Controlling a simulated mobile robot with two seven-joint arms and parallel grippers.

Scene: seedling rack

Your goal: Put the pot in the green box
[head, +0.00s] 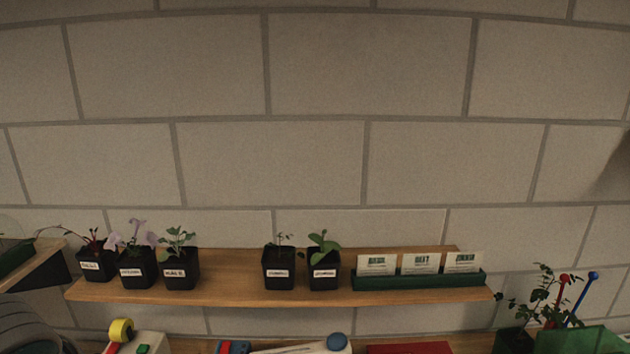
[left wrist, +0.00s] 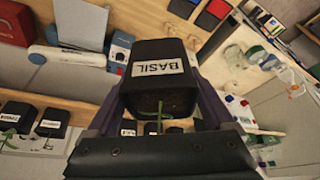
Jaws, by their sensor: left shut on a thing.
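A black square pot labelled BASIL (left wrist: 155,66) is held between the fingers of my left gripper (left wrist: 158,92) in the left wrist view. The gripper is shut on it; a green stem shows at the pot's soil end. In that view the pot looks turned, with its label upside down. In the head view, a green box (head: 590,341) is at the bottom right, cut off by the frame edge. My right gripper is in neither view.
A wooden shelf (head: 220,290) bears several black potted plants (head: 138,268) and a green tray of white packets (head: 420,280). A dark pot with a plant (head: 515,341) stands left of the green box. Red and blue-headed sticks (head: 580,298) rise by the box. The shelf has a gap left of its middle.

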